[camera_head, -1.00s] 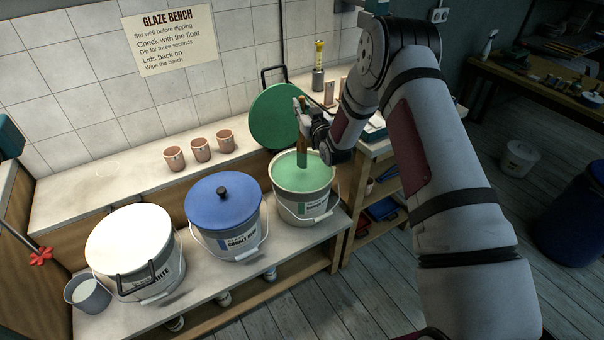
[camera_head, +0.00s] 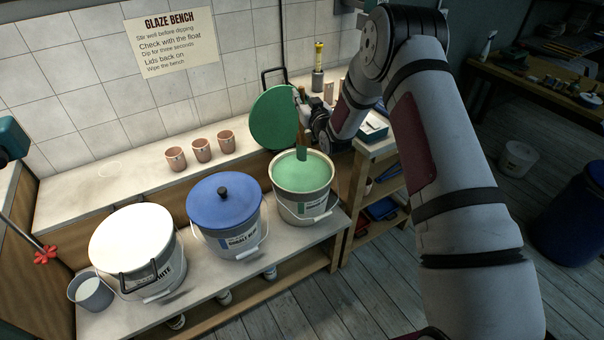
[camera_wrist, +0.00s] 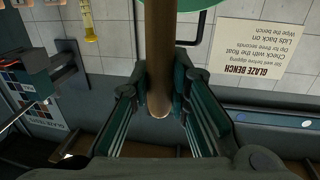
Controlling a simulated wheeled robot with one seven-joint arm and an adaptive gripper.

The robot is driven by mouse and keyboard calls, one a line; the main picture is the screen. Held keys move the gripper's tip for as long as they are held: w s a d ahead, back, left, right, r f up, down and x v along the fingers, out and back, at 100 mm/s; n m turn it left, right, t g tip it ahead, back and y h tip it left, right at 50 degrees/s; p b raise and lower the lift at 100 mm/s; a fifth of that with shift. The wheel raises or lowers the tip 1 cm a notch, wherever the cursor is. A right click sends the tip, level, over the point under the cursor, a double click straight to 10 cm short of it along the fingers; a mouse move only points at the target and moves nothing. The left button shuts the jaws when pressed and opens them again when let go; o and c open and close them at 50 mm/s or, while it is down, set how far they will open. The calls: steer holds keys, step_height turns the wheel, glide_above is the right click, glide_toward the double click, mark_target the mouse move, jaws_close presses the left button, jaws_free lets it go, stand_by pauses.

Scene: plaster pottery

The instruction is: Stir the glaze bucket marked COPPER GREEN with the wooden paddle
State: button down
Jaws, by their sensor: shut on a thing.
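The wooden paddle (camera_wrist: 160,40) is clamped between the fingers of my gripper (camera_wrist: 160,85), its round handle end facing the wrist camera. In the head view my gripper (camera_head: 305,117) is over the far side of the COPPER GREEN bucket (camera_head: 290,204), the open one at the right end of the bench, full of green glaze (camera_head: 303,175). The green-coated lower end of the paddle (camera_head: 301,154) is at the far part of the glaze. I cannot tell how deep it reaches. The bucket's label is too small to read fully.
The green lid (camera_head: 270,118) leans against the wall behind the bucket. A blue-lidded bucket (camera_head: 224,200) stands to its left, with a white-lidded one (camera_head: 132,236) farther left. Three small cups (camera_head: 201,150) stand on the back ledge. A shelf unit (camera_head: 372,190) is at the right.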

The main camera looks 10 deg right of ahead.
mark_target(302, 87)
steer(key=shift+r+p, duration=0.7)
steer(key=shift+r, duration=2.4)
